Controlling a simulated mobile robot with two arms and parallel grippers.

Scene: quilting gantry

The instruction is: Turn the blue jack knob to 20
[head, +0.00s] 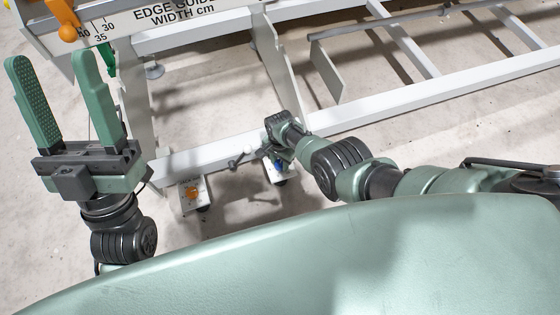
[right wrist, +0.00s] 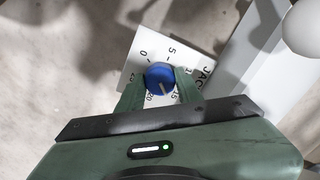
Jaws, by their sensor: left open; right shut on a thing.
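The blue jack knob (right wrist: 160,76) sits on a white dial plate (right wrist: 143,42) marked JACK, with 0, 5, 15, 20 and 25 legible around it. A pale pointer line on the knob points to the lower right, between 15 and 20. My right gripper (right wrist: 160,80) is shut on the knob, one finger at each side; the right finger hides part of the scale. In the head view the blue knob (head: 279,167) shows only partly below my right wrist. My left gripper (head: 52,58) is open and empty, raised at the left.
An orange knob on a second white plate (head: 182,207) is left of the blue one, below the white frame rail (head: 215,152). An edge guide width scale (head: 172,12) with an orange pointer (head: 68,33) is at the upper left. Bare concrete floor lies around.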

